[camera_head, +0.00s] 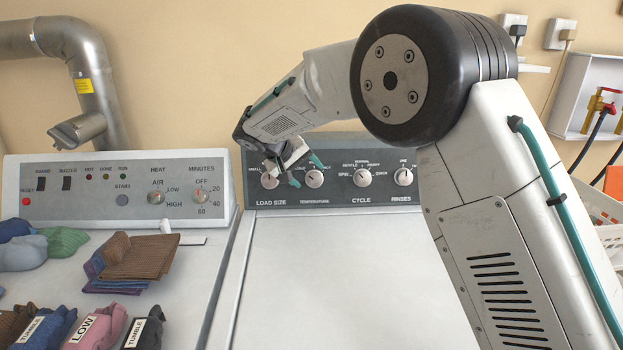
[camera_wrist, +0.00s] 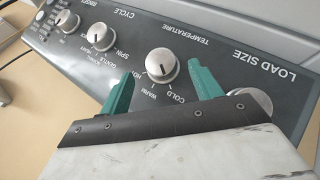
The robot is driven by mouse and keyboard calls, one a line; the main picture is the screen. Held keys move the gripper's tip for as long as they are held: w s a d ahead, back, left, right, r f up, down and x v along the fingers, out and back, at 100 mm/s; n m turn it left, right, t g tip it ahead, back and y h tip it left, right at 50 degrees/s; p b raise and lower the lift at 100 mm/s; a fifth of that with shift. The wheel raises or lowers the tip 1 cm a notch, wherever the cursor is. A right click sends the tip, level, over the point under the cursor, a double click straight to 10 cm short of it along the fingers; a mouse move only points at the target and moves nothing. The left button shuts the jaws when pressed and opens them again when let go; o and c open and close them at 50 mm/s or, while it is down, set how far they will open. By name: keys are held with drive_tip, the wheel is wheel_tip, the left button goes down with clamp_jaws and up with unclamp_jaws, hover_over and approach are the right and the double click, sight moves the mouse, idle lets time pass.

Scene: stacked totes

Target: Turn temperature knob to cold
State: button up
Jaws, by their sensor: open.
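The temperature knob (camera_head: 314,179) is a round silver-white dial on the dark washer panel (camera_head: 336,147). In the wrist view the knob (camera_wrist: 162,65) shows a short dark mark on its face; the words HOT, WARM and COLD are printed beside it. The mark seems to point toward the WARM side, but I cannot tell exactly. My gripper (camera_head: 305,170) is open, with its teal fingers close to the panel. In the wrist view my gripper (camera_wrist: 160,78) has one finger on each side of the knob, with visible gaps. I cannot tell the depth between fingertips and knob.
The load size knob (camera_head: 269,180) is left of the temperature knob, close to one finger. The cycle knob (camera_head: 362,177) and rinses knob (camera_head: 403,176) are to the right. The white washer lid (camera_head: 330,270) is clear. Folded cloths (camera_head: 140,257) lie on the dryer at left.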

drive_tip(key=shift+v, duration=1.75)
drive_tip(key=s+d+f+n+g, duration=0.2)
drive_tip(key=s+f, duration=0.2)
drive_tip(key=s, duration=0.1)
drive_tip(key=s+d+r+m+y, duration=0.1)
drive_tip(key=s+d+r+y, duration=0.1)
drive_tip(key=s+d, duration=0.6)
drive_tip(key=s+d+r+m+g+y, duration=0.1)
drive_tip(key=s+d, duration=0.7)
drive_tip(key=s, duration=1.2)
drive_tip(key=s+d+r+m+g+y, duration=0.1)
drive_tip(key=s+d+r+m+y, duration=0.2)
drive_tip(key=s+d, duration=0.5)
drive_tip(key=s, duration=0.6)
drive_tip(key=shift+s+d+r+y, duration=0.2)
drive_tip(key=shift+d+y, duration=0.05)
drive_tip(key=shift+y, duration=0.05)
